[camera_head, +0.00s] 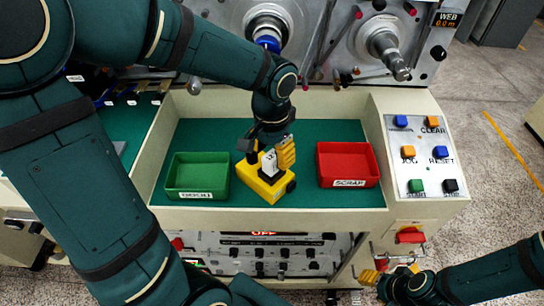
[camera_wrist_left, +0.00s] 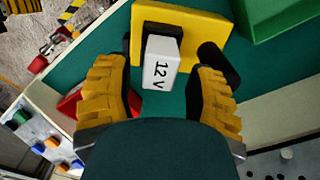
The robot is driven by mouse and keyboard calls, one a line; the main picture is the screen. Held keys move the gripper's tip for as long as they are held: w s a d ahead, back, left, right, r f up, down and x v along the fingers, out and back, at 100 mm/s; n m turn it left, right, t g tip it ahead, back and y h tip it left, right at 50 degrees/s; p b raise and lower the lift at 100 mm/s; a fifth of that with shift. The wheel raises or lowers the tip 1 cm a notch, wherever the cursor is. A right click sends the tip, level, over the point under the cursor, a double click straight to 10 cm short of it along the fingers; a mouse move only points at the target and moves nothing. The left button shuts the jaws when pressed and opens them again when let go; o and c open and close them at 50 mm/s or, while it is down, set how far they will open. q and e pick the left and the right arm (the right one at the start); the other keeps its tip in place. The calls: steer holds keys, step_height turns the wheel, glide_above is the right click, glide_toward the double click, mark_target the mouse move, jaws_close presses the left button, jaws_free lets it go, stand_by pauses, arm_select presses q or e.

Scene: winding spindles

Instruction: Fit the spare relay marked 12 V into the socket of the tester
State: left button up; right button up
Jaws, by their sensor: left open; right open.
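The white relay (camera_wrist_left: 161,62), marked 12 V, stands at the black socket (camera_wrist_left: 150,18) of the yellow tester (camera_wrist_left: 208,28). In the head view the relay (camera_head: 269,164) stands on the tester (camera_head: 262,186), between the green and red bins. I cannot tell how deep it sits in the socket. My left gripper (camera_head: 267,155) is open, with its yellow fingers on either side of the relay. The left wrist view shows gaps between the fingers and the relay. My right gripper (camera_head: 391,269) is open and empty, low in front of the bench, away from the tester.
A green bin (camera_head: 198,177) stands left of the tester and a red bin marked SCRAP (camera_head: 346,165) stands right of it. A button panel (camera_head: 424,157) is at the bench's right. Spindles (camera_head: 385,45) rise behind. Green worktop (camera_head: 300,196) is bare around the tester.

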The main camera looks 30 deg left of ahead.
mark_target(272, 156)
arm_select(q)
step_height(272, 156, up, 10)
steer(key=p, duration=0.1)
steer(key=shift+f+p, duration=0.2)
steer(key=shift+p, duration=0.2)
arm_select(e)
steer(key=shift+w+r, duration=0.2)
steer(key=shift+r, duration=0.35)
steer(key=shift+w+r, duration=0.15)
steer(key=shift+r, duration=0.35)
steer(key=shift+s, duration=0.1)
